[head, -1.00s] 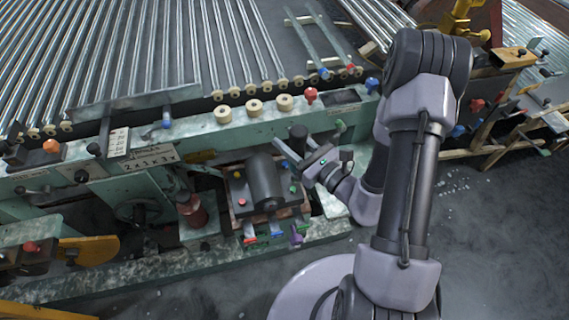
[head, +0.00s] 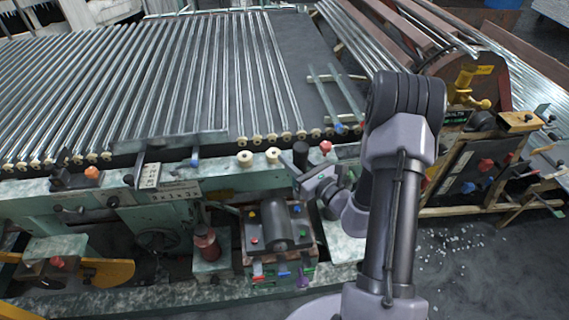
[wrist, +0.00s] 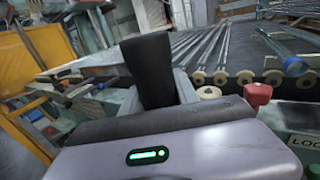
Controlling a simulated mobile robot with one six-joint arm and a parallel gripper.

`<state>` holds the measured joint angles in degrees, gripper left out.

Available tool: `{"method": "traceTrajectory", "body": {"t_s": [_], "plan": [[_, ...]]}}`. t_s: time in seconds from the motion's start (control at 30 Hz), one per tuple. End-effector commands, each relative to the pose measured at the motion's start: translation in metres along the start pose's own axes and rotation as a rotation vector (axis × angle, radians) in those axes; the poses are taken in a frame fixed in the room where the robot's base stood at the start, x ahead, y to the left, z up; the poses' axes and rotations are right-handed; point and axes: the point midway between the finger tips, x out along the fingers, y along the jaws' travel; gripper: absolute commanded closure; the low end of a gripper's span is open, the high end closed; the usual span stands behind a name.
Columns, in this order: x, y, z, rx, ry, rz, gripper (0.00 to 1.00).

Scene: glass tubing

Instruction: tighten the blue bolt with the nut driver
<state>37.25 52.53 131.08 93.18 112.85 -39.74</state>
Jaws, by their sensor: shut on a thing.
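My gripper (head: 304,178) is shut on an upright black handle (head: 300,153), which looks like the nut driver. The black handle also stands between the jaws in the wrist view (wrist: 151,68); its lower end is hidden. The gripper is above and to the right of a dark box with a rounded top (head: 277,226) on the green machine. Small coloured bolt heads sit on this box: yellow (head: 252,213) and red (head: 254,240) on its left, green (head: 303,230) on its right. A small bluish head, perhaps the blue bolt (head: 296,209), is at its upper right.
A red knob (head: 326,147) and pale rollers (head: 245,158) line the machine rail behind the gripper. Glass tubes (head: 180,80) cover the bed beyond. A red bottle-like part (head: 206,243) stands left of the box.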

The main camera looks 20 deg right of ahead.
Motion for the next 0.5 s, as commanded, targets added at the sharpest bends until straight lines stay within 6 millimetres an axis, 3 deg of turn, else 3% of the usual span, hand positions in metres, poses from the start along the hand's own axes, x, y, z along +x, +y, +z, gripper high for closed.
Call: {"method": "traceTrajectory", "body": {"t_s": [0.23,0.5], "plan": [[0.000,0.000,-0.001,0.000,-0.002,0.000,1.00],[0.000,0.000,-0.023,0.000,-0.002,0.001,1.00]]}}
